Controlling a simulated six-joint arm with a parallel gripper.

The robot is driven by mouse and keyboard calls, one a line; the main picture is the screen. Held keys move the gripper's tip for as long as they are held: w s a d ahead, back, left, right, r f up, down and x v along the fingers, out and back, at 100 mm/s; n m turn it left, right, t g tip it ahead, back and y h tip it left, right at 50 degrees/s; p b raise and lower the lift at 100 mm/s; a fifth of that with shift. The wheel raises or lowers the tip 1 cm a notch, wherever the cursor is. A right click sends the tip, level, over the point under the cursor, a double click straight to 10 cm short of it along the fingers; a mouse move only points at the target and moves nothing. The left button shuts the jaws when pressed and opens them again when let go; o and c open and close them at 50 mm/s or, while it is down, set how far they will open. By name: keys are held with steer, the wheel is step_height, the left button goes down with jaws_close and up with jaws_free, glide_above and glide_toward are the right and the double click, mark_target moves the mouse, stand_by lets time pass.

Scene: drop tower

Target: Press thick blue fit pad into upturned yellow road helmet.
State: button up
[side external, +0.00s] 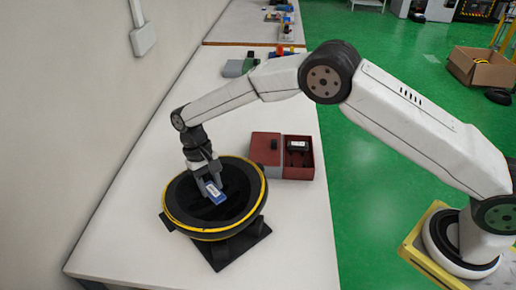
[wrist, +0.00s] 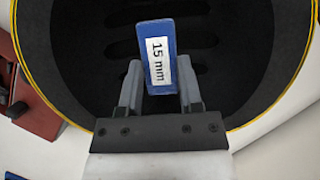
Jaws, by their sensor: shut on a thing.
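The upturned yellow road helmet (side external: 171,217) rests on a dark stand on the white table, its black inside facing up and its yellow rim showing. The rim (wrist: 38,92) also curves around the wrist view. My gripper (side external: 208,187) is over the helmet's opening, shut on the thick blue fit pad (side external: 215,197). In the wrist view the pad (wrist: 147,36) has a white "15 mm" label and sits between the two fingers (wrist: 159,88), slightly tilted. Dark slots show in the helmet's inner shell behind it. I cannot tell whether the pad touches the shell.
An open dark red case (side external: 265,150) with black items stands right behind the helmet, close to the rim. A wall runs along the left. Small objects (side external: 240,67) lie farther back. The table's near left part is clear.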

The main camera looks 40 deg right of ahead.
steer(key=shift+f, duration=2.95)
steer(key=shift+f, duration=0.1)
steer(key=o, duration=0.9)
steer(key=shift+r, duration=2.5)
steer(key=shift+r, duration=0.2)
